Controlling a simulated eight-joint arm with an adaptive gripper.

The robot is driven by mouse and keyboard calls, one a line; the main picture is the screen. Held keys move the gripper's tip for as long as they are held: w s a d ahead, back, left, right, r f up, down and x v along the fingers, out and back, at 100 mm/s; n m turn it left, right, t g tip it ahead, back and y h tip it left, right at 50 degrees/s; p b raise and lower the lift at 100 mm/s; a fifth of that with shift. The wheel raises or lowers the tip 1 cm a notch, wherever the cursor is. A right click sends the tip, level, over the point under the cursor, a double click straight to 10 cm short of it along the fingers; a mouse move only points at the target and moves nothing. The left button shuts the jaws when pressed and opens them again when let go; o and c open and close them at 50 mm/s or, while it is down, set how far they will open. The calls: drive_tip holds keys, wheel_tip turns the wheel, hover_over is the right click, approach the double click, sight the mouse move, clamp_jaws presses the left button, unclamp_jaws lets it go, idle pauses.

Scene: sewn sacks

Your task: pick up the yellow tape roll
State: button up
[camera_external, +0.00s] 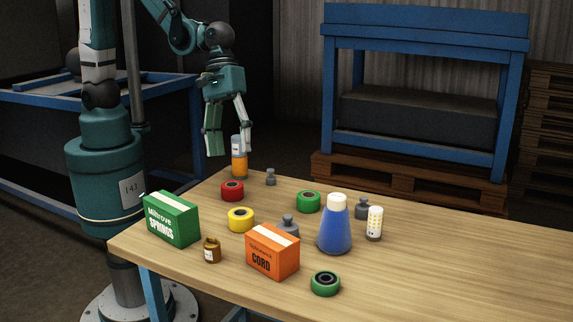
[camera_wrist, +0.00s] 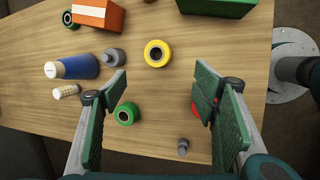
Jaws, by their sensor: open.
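The yellow tape roll (camera_external: 240,219) lies flat on the wooden table, between the red tape roll (camera_external: 232,190) and a small brown jar (camera_external: 212,250). In the wrist view the yellow roll (camera_wrist: 157,53) is beyond the fingertips, between their lines and left of centre. My gripper (camera_external: 228,153) is open and empty, above the table's far left edge. It also shows in the wrist view (camera_wrist: 163,82) with its fingers wide apart. The red roll (camera_wrist: 195,108) is partly hidden behind the right finger there.
A green box (camera_external: 171,219) and an orange box (camera_external: 272,251) stand near the yellow roll. A grey weight (camera_external: 288,226) is close on its right. Green rolls (camera_external: 308,201), a blue flask (camera_external: 334,228) and an orange bottle (camera_external: 239,160) stand around. The table's right side is clear.

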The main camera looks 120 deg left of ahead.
sight(241, 212)
drive_tip(key=w+f+n, duration=0.1)
drive_tip(key=f, duration=0.2)
drive_tip(key=w+d+f+n, duration=0.1)
drive_tip(key=f+n, duration=0.1)
drive_tip(key=f, duration=0.1)
drive_tip(key=w+f+n+g+h+b, duration=0.1)
drive_tip(key=w+f, duration=0.1)
drive_tip(key=f, duration=0.1)
drive_tip(key=shift+d+n, duration=0.3)
drive_tip(key=shift+d, duration=0.1)
drive_tip(key=shift+w+d+f+n, duration=0.2)
drive_tip(key=shift+f+n, duration=0.2)
drive_tip(key=shift+f, duration=0.25)
drive_tip(key=shift+f, duration=0.1)
drive_tip(key=shift+b+x, duration=0.3)
drive_tip(key=shift+x, duration=0.9)
drive_tip(key=shift+f, duration=0.1)
drive_tip(key=shift+b+x, duration=0.7)
drive_tip(key=shift+x, duration=1.8)
drive_tip(key=shift+d, duration=0.1)
drive_tip(key=c, duration=1)
